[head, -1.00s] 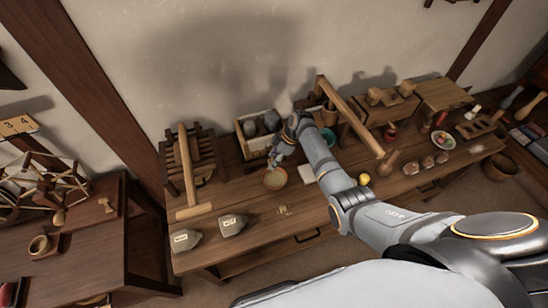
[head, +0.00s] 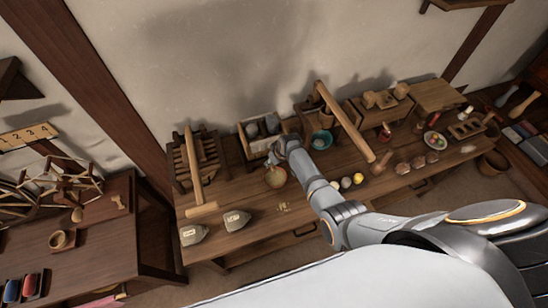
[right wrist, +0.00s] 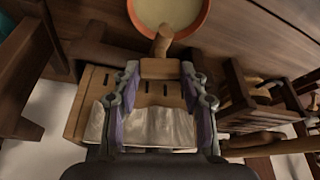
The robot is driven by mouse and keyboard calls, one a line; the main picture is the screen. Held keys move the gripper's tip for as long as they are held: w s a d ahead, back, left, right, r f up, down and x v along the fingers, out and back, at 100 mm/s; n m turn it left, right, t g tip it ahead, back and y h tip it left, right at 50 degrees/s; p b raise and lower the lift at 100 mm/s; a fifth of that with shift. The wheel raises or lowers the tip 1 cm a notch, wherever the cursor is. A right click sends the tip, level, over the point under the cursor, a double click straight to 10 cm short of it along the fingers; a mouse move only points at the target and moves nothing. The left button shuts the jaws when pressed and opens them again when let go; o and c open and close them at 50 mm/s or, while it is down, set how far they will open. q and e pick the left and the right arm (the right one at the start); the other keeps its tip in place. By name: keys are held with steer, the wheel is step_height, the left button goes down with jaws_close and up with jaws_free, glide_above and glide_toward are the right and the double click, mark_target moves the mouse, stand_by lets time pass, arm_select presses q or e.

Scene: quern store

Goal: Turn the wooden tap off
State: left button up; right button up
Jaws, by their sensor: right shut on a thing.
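In the right wrist view, my right gripper (right wrist: 160,75) has a finger on each side of a wooden piece, which looks like the wooden tap (right wrist: 160,68), and is shut on it. A rounded wooden end (right wrist: 162,41) points from it towards a terracotta-rimmed bowl (right wrist: 203,14) of pale liquid. In the head view, my right gripper (head: 277,155) is at the back of the bench, just above the bowl (head: 276,178). The tap is hidden behind the gripper there, and I cannot tell how far it is turned. My left gripper is not in view.
A slotted wooden box (right wrist: 93,82) lies close below the gripper in the wrist view. On the bench, a wooden frame with a long handle (head: 194,165) stands left, and a slanting beam (head: 345,120) stands right.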

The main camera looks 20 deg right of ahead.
steer(key=shift+a+m+h+p, duration=0.15)
steer(key=shift+m+h+p, duration=0.4)
steer(key=shift+m, duration=1.05)
steer(key=shift+m+h, duration=0.25)
steer(key=shift+m, duration=0.05)
steer(key=o, duration=1.1)
steer(key=shift+o, duration=0.2)
steer(key=shift+r, duration=0.1)
steer(key=v, duration=1.1)
steer(key=shift+s+r, duration=0.25)
steer(key=shift+r, duration=0.05)
steer(key=shift+s, duration=0.1)
